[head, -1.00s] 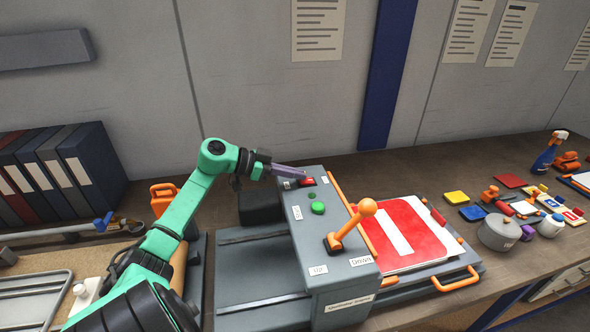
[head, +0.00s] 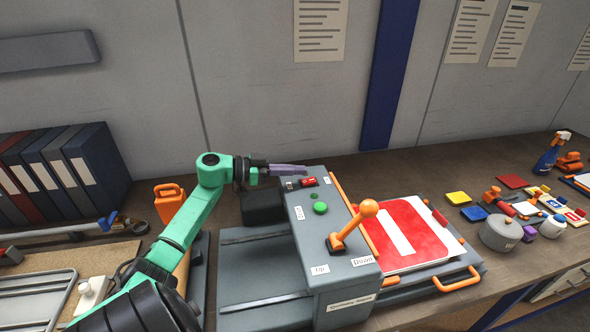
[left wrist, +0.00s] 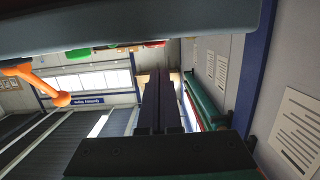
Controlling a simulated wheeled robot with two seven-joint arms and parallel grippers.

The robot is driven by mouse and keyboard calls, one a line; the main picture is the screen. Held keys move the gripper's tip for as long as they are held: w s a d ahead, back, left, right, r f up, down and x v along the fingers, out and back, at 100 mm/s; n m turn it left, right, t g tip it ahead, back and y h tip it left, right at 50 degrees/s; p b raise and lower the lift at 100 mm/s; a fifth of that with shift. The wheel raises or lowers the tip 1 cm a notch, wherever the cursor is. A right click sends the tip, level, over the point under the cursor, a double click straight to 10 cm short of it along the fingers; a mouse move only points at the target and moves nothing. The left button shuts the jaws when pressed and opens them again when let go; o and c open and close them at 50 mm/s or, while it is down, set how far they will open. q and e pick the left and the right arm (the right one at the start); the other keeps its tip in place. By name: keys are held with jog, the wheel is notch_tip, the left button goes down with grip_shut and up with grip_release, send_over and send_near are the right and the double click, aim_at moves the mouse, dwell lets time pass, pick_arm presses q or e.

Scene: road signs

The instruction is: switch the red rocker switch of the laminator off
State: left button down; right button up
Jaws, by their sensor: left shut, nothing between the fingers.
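The laminator (head: 345,282) is a grey box on the workbench, with an orange ball lever (head: 352,224) and green buttons on top. Its red rocker switch (head: 308,182) sits near the back end of the top. My left gripper (head: 305,170) is shut and empty, its tips just behind and above the switch; I cannot tell whether they touch the laminator. In the left wrist view the shut dark fingers (left wrist: 160,100) point away, with the laminator's edge along the top; the switch is not clear there. My right gripper is not in view.
A red and white sign (head: 408,236) lies on the laminator's right-hand bed. A grey pot (head: 500,233) and several small coloured items stand further right. Binders (head: 60,172) and an orange can (head: 168,203) stand left. The wall is close behind.

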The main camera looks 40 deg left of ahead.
pick_arm(q)
jog(key=b+v, duration=0.2)
jog(key=v, duration=0.1)
jog(key=shift+s+d+r, duration=0.1)
jog(key=shift+s+r, duration=0.1)
jog(key=shift+s, duration=0.2)
jog(key=b+v, duration=0.2)
jog(key=v, duration=0.5)
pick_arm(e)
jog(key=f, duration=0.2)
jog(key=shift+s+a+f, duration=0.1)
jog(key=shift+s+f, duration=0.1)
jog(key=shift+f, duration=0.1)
pick_arm(q)
jog(key=shift+w, duration=0.1)
